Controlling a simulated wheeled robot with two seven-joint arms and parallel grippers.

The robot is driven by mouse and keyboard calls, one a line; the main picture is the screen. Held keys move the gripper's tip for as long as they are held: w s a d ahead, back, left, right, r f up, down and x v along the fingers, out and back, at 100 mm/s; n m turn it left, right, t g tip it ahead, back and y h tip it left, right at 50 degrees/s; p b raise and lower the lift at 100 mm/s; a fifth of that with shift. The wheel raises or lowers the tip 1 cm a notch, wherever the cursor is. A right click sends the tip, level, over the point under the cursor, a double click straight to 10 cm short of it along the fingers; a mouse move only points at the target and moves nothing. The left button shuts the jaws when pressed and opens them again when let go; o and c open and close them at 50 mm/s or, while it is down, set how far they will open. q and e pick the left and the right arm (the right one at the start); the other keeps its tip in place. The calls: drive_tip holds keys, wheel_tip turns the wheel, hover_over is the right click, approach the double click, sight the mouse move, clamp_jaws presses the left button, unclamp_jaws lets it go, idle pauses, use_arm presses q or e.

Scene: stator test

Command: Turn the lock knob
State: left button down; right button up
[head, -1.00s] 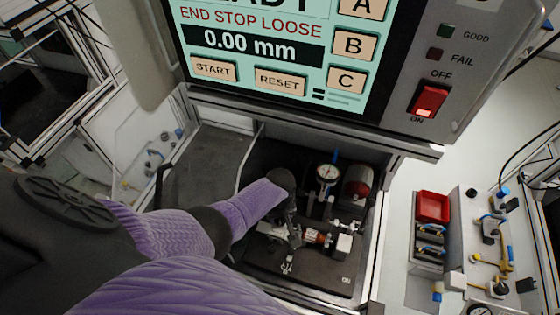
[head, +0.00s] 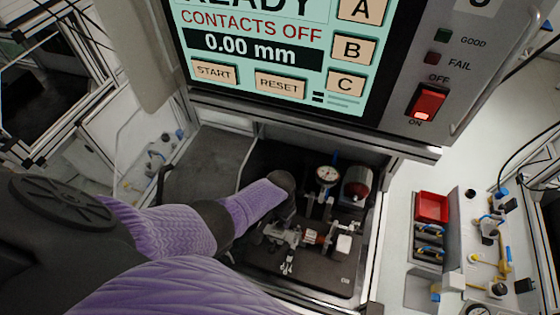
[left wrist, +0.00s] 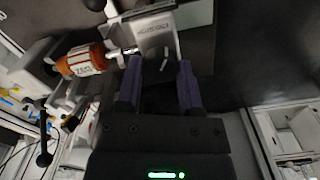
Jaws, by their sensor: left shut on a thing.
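My left gripper (left wrist: 160,70) is closed in on a dark thing, apparently the lock knob (left wrist: 161,97), between its two purple fingers in the left wrist view. The knob is black on a dark ground, so its shape and angle are hard to tell. A light grey block (left wrist: 155,36) with lettering stands just beyond the fingertips. In the head view my left arm reaches into the test bay. My right gripper is not in view.
The screen (head: 258,50) reads CONTACTS OFF and 0.00 mm. A dial gauge (head: 327,175) and a red motor-like cylinder (head: 357,187) stand behind the fixture plate (head: 310,272). A lit red switch (head: 427,101) is at right. A red tray (head: 433,206) sits on the bench outside.

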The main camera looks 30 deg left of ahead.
use_arm(q)
drive_tip(key=shift+m, duration=0.8)
drive_tip(key=shift+c, duration=1.2)
unclamp_jaws()
wheel_tip(320, 180, up, 10)
drive_tip(key=p, duration=0.6)
